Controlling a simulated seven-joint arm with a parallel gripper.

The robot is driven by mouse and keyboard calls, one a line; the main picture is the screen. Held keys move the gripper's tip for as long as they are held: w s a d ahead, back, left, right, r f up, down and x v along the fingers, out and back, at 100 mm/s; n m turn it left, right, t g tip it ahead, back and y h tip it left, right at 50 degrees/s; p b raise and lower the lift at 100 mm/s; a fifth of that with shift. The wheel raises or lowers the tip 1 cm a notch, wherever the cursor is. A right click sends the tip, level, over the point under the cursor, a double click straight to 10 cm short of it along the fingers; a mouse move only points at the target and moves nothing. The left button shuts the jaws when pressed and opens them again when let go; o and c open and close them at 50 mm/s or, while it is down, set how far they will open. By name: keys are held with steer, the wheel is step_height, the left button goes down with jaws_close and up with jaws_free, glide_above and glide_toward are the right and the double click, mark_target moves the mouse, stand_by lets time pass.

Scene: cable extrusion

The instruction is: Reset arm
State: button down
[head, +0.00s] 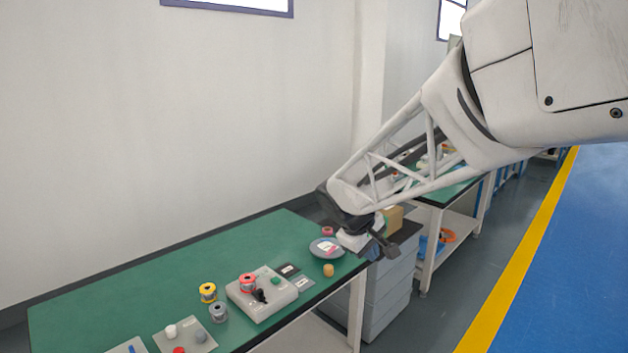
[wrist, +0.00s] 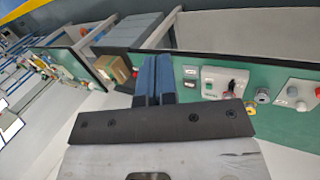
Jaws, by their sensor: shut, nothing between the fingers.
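My gripper (head: 378,250) hangs in the air by the right end of the green workbench (head: 130,290) in the head view. In the wrist view its two blue fingers (wrist: 153,82) are together, with nothing seen between them. The device also shows in the wrist view (wrist: 212,82), to the right of the fingers.
The blue floor (head: 570,260) at right is clear.

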steer(key=s+d+m+y, duration=0.2)
steer(key=s+d+m, duration=0.1)
steer(key=s, duration=1.2)
steer(key=s+d+m+y, duration=0.2)
steer(key=s+m, duration=0.3)
steer(key=s, duration=1.1)
steer(key=shift+d+r+g, duration=0.15)
steer(key=shift+d+g, duration=0.15)
steer(key=shift+d, duration=0.25)
